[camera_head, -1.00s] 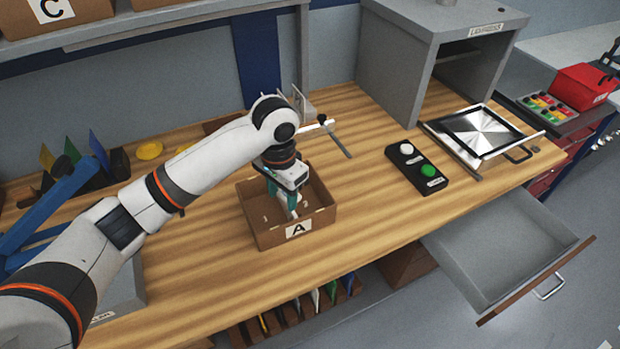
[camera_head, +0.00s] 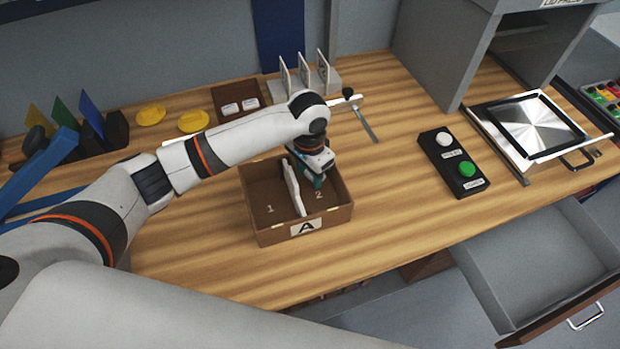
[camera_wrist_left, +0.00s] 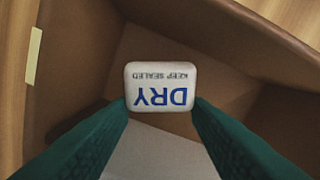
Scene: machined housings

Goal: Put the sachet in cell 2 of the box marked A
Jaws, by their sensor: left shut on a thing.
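A brown open box marked A (camera_head: 268,237) stands on the bench. A white upright divider (camera_head: 292,188) separates cell 1, on the left, from cell 2 (camera_head: 319,203), on the right. My left gripper (camera_head: 318,182) is over the back part of cell 2, its green fingers pointing down. In the left wrist view its fingers are shut on a small white sachet (camera_wrist_left: 162,88) lettered DRY, KEEP SEALED, with brown box walls around it. The sachet is hidden in the head view. My right gripper is not in view.
A brown tray (camera_head: 229,93) with two white sachets lies behind the box. White upright plates (camera_head: 303,72) stand in a rack beside it. A black two-button panel (camera_head: 450,165) and a metal plate (camera_head: 535,124) are to the right. Bench between box and panel is clear.

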